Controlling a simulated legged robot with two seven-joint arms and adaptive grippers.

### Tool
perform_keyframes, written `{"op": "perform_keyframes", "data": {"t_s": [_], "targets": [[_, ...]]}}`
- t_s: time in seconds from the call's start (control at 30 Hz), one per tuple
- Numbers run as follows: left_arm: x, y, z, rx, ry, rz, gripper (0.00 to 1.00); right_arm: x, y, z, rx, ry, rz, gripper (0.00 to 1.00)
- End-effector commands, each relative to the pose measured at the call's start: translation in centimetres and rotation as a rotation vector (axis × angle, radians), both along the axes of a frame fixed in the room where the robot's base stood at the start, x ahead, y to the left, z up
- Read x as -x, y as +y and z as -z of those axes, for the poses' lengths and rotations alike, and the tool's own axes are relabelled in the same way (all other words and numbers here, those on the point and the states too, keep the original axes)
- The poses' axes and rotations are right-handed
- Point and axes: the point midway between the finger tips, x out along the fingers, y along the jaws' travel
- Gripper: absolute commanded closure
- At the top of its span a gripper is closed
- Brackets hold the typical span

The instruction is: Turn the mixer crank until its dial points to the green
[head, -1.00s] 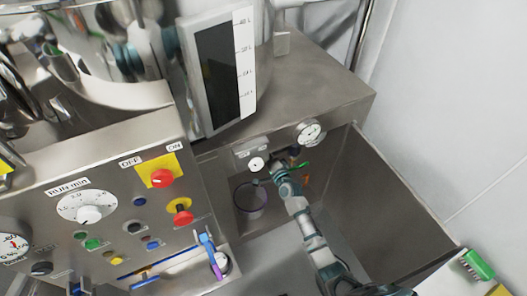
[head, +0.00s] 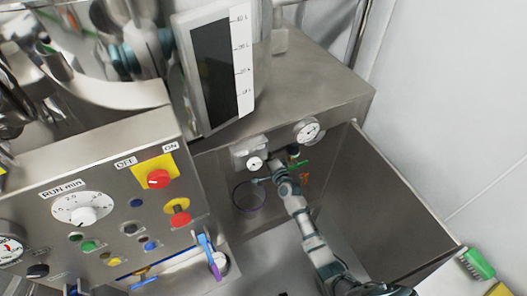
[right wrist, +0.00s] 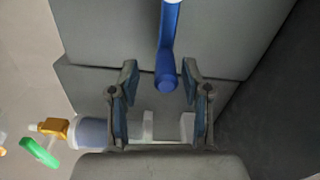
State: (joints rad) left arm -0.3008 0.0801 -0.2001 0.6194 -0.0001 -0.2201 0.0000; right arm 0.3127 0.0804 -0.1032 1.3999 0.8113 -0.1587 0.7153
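In the right wrist view a blue crank handle (right wrist: 166,50) comes down from the top edge, and its rounded end lies between the fingers of my right gripper (right wrist: 161,95). The fingers are apart, with gaps on both sides of the handle. In the head view my right arm reaches into the steel recess, and the gripper (head: 268,177) is small there beside a small white dial (head: 254,163). Where that dial points, and any green mark on it, is too small to tell. My left gripper is in neither view.
A round gauge (head: 308,130) sits right of the dial. A control panel (head: 110,190) with knobs and buttons stands at left, with a blue and purple lever (head: 211,256). An orange fitting (right wrist: 53,127) with a green handle (right wrist: 39,152) lies left of the gripper. The recess wall (head: 390,190) bounds the right.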

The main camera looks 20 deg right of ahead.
Motion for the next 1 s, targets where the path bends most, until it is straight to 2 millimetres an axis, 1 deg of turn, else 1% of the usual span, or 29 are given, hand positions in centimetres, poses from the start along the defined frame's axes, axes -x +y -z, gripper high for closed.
{"op": "perform_keyframes", "data": {"t_s": [0.17, 0.27, 0.37, 0.6, 0.7, 0.83, 1.0], "targets": [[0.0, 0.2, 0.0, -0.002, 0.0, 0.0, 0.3, 0.1, 0.1, -0.1, 0.0, -0.001, -0.001, 0.52], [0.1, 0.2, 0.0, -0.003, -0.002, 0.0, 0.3, 0.7, 0.0, 0.0, -0.002, 0.0, -0.001, 0.52], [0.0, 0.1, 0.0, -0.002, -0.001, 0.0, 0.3, 2.1, -0.3, 0.1, -0.002, 0.0, -0.001, 0.52], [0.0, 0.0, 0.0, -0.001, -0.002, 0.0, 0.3, 7.4, -1.4, 0.2, -0.002, 0.002, -0.001, 0.52], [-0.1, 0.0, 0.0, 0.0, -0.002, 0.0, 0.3, 9.2, -1.8, 0.2, -0.001, 0.002, -0.001, 0.52], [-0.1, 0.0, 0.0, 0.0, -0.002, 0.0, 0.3, 10.8, -2.2, 0.2, 0.0, 0.002, -0.001, 0.52], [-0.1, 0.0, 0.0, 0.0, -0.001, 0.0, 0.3, 11.5, -2.4, 0.2, 0.0, 0.001, -0.001, 0.52]]}}
